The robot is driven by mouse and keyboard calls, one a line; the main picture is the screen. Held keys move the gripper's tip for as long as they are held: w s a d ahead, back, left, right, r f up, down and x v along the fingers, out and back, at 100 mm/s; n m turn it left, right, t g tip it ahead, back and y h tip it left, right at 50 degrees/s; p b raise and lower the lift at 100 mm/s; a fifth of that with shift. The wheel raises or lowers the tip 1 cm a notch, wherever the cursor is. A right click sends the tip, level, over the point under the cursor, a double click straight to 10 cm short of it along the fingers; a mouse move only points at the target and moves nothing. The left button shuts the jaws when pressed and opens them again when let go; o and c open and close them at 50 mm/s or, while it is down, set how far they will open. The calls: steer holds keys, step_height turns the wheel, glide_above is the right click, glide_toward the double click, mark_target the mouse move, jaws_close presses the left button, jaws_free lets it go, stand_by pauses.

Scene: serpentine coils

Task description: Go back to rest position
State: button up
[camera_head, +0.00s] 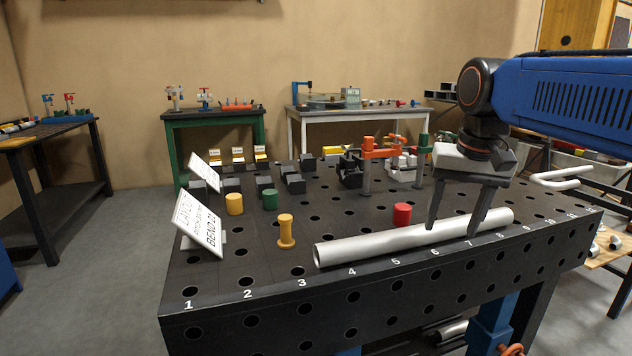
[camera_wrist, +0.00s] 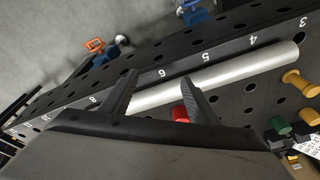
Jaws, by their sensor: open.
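My gripper (camera_head: 452,231) is open above the front part of the black perforated table (camera_head: 240,318). Its two fingers point down, one on each side of a silver tube (camera_head: 385,243) in the picture. The tube lies along the table's numbered front edge, from about 3 to 7. In the wrist view the open fingers (camera_wrist: 158,98) show with the tube (camera_wrist: 225,76) running between and beyond them. I cannot tell whether the fingers touch the tube.
A red peg (camera_head: 402,214) stands behind the tube. Yellow (camera_head: 234,204) and green (camera_head: 270,199) pegs and a yellow spool-shaped pin (camera_head: 286,232) stand to the left, near a white sign (camera_head: 198,223). Orange-topped clamps (camera_head: 378,153) stand behind my gripper.

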steer(key=s+d+f+n+t, duration=0.2)
steer(key=s+f, duration=1.4)
steer(key=f, duration=0.4)
steer(key=shift+s+d+n, duration=0.25)
steer(key=shift+s+n, duration=0.05)
